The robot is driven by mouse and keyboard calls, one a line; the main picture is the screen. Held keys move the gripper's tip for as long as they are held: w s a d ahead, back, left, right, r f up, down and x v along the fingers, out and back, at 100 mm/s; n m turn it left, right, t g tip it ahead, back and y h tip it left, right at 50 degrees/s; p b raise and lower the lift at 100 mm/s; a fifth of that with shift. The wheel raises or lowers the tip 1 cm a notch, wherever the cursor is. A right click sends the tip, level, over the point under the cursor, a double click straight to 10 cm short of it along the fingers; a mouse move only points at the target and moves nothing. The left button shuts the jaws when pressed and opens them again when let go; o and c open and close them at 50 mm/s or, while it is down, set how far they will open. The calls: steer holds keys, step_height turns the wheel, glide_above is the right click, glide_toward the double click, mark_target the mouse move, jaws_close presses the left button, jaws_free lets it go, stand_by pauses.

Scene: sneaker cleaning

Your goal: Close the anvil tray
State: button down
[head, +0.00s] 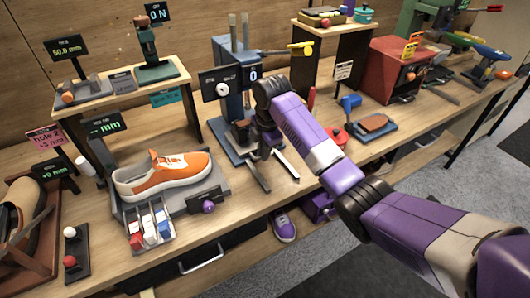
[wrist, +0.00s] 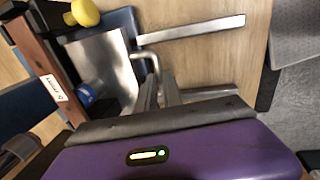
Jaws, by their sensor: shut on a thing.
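The anvil tray, a flat steel plate (wrist: 103,62), lies on the blue base of the press and shows close up in the wrist view. A bent metal handle (wrist: 152,58) stands at its edge. My gripper (wrist: 160,88) is shut on this handle, with a finger on either side; the exact contact is partly hidden. Two steel rails (wrist: 195,28) reach out from the base over the wooden bench. In the head view, my gripper (head: 268,150) is low at the front of the blue press (head: 232,95), and my arm hides part of the tray.
An orange sneaker (head: 165,175) stands on a grey stand left of the press. A lever with a yellow knob (head: 307,47) sticks out from the press. A brown block on a blue base (head: 374,124) and a red box (head: 395,68) stand to the right.

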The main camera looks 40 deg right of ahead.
steer(key=c, duration=1.5)
jaws_free()
steer(key=shift+w, duration=0.25)
steer(key=shift+s+a+r+b, duration=0.1)
steer(key=shift+s+r, duration=0.15)
steer(key=shift+r, duration=1.05)
steer(key=shift+s+r+b, duration=0.1)
steer(key=shift+s+r, duration=0.1)
steer(key=shift+r, duration=1.1)
steer(key=shift+s+a+r+b, duration=0.1)
steer(key=shift+s+r, duration=0.15)
steer(key=shift+r, duration=1.05)
